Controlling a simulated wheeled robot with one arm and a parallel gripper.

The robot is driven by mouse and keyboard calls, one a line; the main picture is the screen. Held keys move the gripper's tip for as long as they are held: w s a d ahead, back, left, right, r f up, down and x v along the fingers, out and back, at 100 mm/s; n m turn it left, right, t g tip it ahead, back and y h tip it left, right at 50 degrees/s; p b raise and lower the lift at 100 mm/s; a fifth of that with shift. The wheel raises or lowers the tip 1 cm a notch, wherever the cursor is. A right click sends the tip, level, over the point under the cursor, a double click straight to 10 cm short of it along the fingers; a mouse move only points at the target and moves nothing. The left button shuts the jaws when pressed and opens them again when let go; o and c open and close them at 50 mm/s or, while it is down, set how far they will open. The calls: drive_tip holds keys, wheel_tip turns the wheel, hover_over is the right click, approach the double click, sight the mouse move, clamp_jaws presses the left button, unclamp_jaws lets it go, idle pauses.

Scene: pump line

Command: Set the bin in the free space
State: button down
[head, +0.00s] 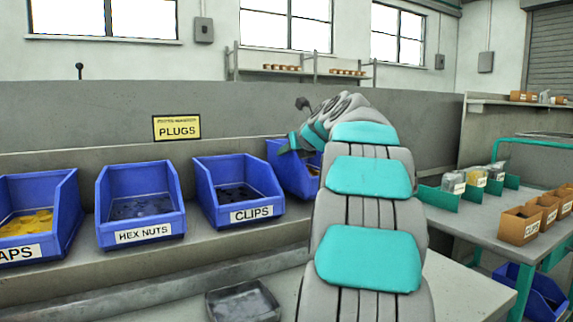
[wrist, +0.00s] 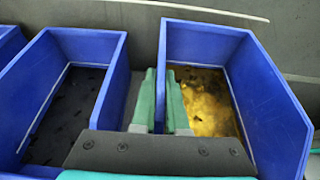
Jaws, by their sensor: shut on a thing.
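A blue bin (head: 287,172) with gold-coloured pieces stands at the right end of the bin row, partly hidden behind my arm. It also shows in the wrist view (wrist: 278,100). My gripper (wrist: 164,82) is shut on this bin's left side wall, with one finger on each side of it. In the head view the teal gripper (head: 293,141) is at the bin's upper rim. The bin's front label is hidden, and I cannot tell whether its base touches the ledge. The clips bin (head: 238,190) stands just left of it, and shows in the wrist view (wrist: 75,95) with dark contents.
The hex nuts bin (head: 140,203) and a bin with yellow pieces (head: 35,215) stand further left on the ledge. A yellow PLUGS sign (head: 177,127) is on the panel behind. A grey tray (head: 243,302) lies in front. A table (head: 470,225) with small boxes is at right.

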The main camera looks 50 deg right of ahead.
sight(287, 163)
drive_tip(key=shift+s+f, duration=0.1)
drive_tip(key=shift+f, duration=1.65)
drive_tip(key=c, duration=0.9)
unclamp_jaws()
drive_tip(key=shift+c, duration=0.2)
drive_tip(key=shift+s, duration=0.2)
drive_tip(key=v, duration=1.1)
drive_tip(key=shift+s+a+r, duration=0.15)
drive_tip(key=shift+s+r, duration=0.05)
drive_tip(key=shift+r, duration=0.1)
